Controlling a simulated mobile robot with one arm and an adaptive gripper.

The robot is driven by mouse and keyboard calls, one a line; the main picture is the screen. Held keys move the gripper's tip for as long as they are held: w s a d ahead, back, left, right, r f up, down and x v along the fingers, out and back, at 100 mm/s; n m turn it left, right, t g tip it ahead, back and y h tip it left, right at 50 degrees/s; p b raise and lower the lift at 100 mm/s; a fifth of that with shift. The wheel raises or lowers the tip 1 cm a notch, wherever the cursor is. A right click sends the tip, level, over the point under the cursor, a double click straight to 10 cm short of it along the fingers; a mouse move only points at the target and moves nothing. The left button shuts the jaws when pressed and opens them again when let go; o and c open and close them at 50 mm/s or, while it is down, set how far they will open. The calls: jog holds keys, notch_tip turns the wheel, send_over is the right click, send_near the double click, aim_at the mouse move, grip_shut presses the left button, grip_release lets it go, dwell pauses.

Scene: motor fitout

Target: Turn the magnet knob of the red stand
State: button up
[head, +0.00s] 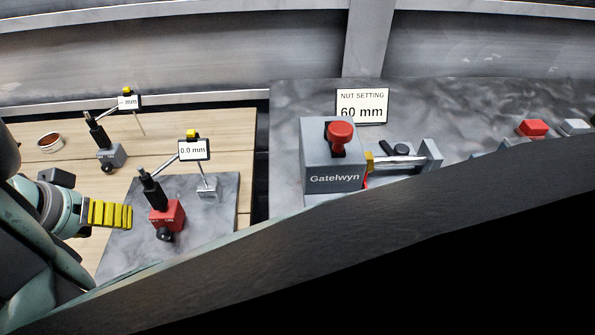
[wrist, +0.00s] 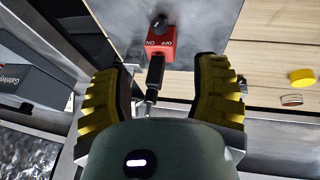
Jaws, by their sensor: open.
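The red stand (head: 167,216) is a red magnet block on a grey stone plate, with a black post, a thin arm and a yellow-topped gauge reading "0.0 mm" (head: 194,149). Its black magnet knob (head: 165,235) is on the block's near face in the head view. In the wrist view the red block (wrist: 160,46), marked ON and OFF, lies beyond the fingertips, with the knob (wrist: 159,21) at its far edge. My gripper (head: 128,216) is left of the red stand, apart from it. The wrist view shows my gripper (wrist: 163,64) open and empty, the black post between its fingers.
A similar grey stand (head: 112,157) is behind on the wooden table (head: 225,125). The stone plate (head: 222,222) has a small metal block (head: 207,189) under the gauge. Right are a Gatelwyn unit (head: 334,181) and a "60 mm" sign (head: 362,106). A dark beam crosses the foreground.

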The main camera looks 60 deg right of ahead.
aim_at(158, 234)
jog(key=x, duration=0.5)
jog(key=b+x, duration=0.1)
jog(key=x, duration=0.4)
jog(key=b+x, duration=0.1)
jog(key=x, duration=0.4)
jog(key=shift+s+f, duration=0.25)
grip_shut()
